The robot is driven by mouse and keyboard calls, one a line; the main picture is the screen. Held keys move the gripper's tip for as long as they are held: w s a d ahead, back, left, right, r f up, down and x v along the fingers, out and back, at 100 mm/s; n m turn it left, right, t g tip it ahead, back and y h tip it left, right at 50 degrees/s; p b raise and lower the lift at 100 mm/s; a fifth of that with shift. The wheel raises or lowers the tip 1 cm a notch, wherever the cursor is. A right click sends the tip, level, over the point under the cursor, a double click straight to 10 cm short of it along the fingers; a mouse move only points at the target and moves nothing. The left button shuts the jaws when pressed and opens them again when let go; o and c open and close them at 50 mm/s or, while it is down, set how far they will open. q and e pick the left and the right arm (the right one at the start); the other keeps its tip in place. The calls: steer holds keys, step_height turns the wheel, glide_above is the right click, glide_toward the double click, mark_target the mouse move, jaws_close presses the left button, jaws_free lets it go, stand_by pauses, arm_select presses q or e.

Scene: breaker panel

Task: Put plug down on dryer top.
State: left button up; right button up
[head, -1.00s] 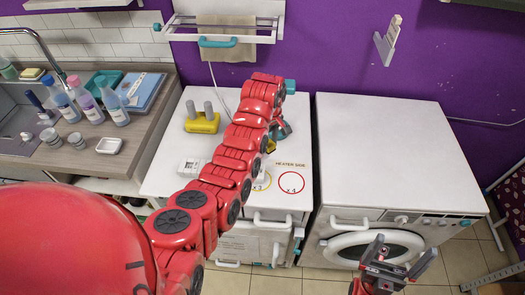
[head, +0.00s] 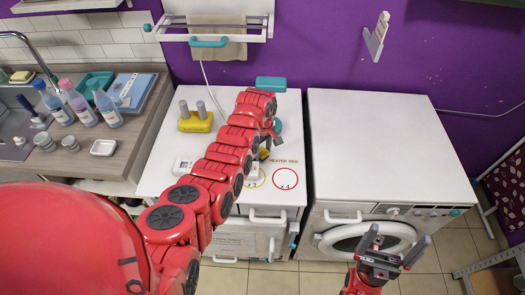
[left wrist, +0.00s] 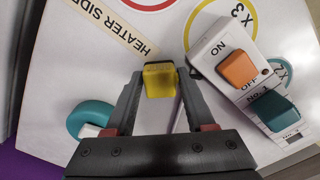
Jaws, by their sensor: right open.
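A yellow block that looks like the plug (left wrist: 160,80) is between my left fingertips in the left wrist view, with a finger against each side. My left gripper (left wrist: 160,85) is shut on it, over a white appliance top (head: 290,108) marked "HEATER SIDE". In the head view my red left arm hides most of that gripper; a bit of yellow (head: 264,154) shows beside it. I cannot tell whether the plug touches the top. The right-hand appliance (head: 370,140) has a round door and a bare white top. My right gripper (head: 385,252) is open and empty in front of it.
A white switch box (left wrist: 240,75) with orange and teal switches lies close beside the plug. A yellow piece with two grey posts (head: 196,122), a teal block (head: 270,83) and a teal curved piece (left wrist: 92,120) are nearby. Bottles (head: 80,108) stand on the left counter.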

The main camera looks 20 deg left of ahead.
mark_target(263, 150)
arm_select(q)
steer(key=shift+o, duration=1.1)
steer(key=shift+r, duration=0.2)
steer(key=shift+w+r, duration=0.1)
steer(key=shift+r, duration=0.4)
step_height(263, 150, up, 4)
steer(key=shift+r+b, duration=0.2)
steer(key=shift+b, duration=0.9)
step_height(263, 150, up, 7)
steer(key=p, duration=0.3)
steer(key=shift+f+p, duration=0.15)
steer(key=shift+p, duration=0.15)
steer(key=shift+f, duration=0.1)
